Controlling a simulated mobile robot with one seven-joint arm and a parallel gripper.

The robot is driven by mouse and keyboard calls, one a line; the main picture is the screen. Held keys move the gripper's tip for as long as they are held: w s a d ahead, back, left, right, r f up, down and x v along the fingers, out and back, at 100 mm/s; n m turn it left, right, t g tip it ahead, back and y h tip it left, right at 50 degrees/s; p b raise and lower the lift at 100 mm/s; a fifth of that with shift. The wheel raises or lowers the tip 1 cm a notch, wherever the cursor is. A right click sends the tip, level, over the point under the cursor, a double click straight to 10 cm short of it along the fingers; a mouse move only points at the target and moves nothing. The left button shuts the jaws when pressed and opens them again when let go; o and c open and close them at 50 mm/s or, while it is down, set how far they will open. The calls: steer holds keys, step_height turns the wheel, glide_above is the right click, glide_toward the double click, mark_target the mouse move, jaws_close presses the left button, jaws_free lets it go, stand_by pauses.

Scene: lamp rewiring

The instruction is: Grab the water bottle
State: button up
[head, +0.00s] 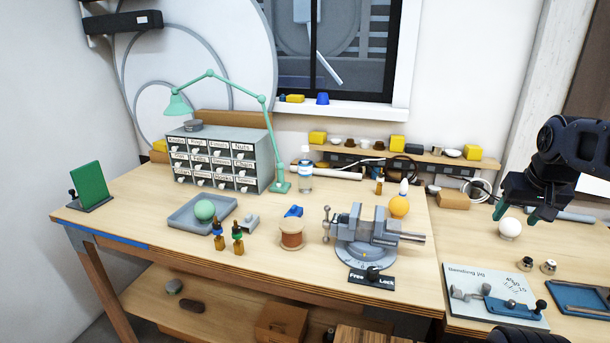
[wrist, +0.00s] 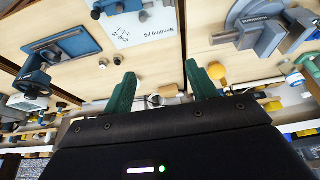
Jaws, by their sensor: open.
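The water bottle (head: 305,171) stands upright on the workbench in the head view, a clear bottle with a blue-and-white label. It is just right of the green lamp's base and behind the blue vise. My gripper (head: 516,216) is far to the right of it, raised over the right-hand bench near a white round bulb (head: 509,229). In the wrist view my gripper (wrist: 160,88) shows two green fingers spread apart with nothing between them.
A green desk lamp (head: 281,186) and a labelled drawer cabinet (head: 222,158) stand left of the bottle. A bending jig board (head: 489,290) lies on the right bench.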

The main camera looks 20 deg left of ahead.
steer(key=w+a+r+n, duration=0.4)
steer(key=w+a+n, duration=0.1)
steer(key=w, duration=0.3)
steer(key=w+a+r+n, duration=0.4)
steer(key=w, duration=0.5)
steer(key=w+a+r+n, duration=0.4)
steer(key=w+a+n, duration=0.1)
steer(key=w, duration=0.3)
steer(key=n, duration=2.2)
glide_above(305, 147)
steer(key=s, duration=0.3)
step_height(305, 147, down, 11)
steer(key=x, duration=1)
steer(key=shift+f, duration=0.4)
jaws_close()
